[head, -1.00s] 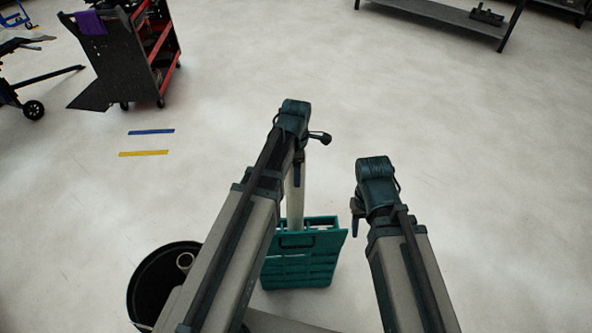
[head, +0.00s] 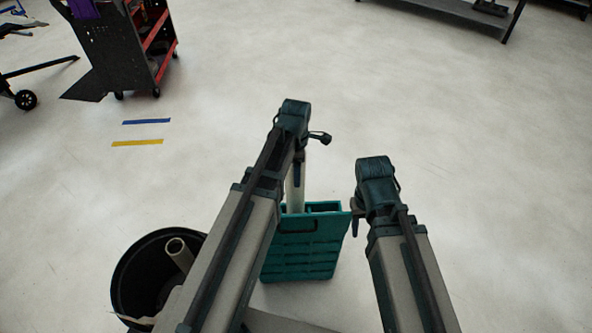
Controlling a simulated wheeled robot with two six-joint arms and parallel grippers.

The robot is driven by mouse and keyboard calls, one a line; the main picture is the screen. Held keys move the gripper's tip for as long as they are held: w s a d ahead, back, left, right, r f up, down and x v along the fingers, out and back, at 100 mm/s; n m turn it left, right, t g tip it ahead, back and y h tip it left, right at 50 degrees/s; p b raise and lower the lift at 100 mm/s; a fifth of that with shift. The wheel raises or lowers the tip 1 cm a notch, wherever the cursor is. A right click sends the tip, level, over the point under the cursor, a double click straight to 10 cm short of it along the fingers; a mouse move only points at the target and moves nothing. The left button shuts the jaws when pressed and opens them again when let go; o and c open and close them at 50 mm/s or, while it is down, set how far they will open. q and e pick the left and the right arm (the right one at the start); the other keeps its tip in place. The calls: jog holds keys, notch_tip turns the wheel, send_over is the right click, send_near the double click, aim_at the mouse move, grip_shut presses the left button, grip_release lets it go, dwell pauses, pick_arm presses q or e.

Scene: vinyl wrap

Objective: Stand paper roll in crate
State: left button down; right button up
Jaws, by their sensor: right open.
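A pale paper roll (head: 295,190) stands upright below the end of my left arm. My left gripper (head: 299,170) is at its upper part, with the fingers partly hidden by the wrist. The roll keeps its place under the gripper, so the gripper appears shut on it. A teal slatted crate (head: 302,255) stands on the floor beneath. The roll's lower end is hidden behind the crate's front wall, and I cannot see whether it touches the bottom. My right gripper (head: 355,217) is open and empty, just right of the crate's upper right corner.
A black round bin (head: 124,285) at lower left holds another pale tube (head: 177,248). A black and red trolley (head: 125,45) stands at upper left, and a dark shelf (head: 440,14) at the top right. Blue and yellow floor strips lie at left. The floor around the crate is mostly clear.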

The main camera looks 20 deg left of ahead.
pick_arm(q)
notch_tip(320, 180, down, 29)
jog(key=b, duration=2.7)
jog(key=shift+r+b, duration=0.15)
jog(key=shift+b, duration=0.2)
grip_release()
jog(key=shift+r, duration=0.2)
notch_tip(320, 180, up, 14)
jog(key=p, duration=1.4)
jog(key=shift+f, duration=0.25)
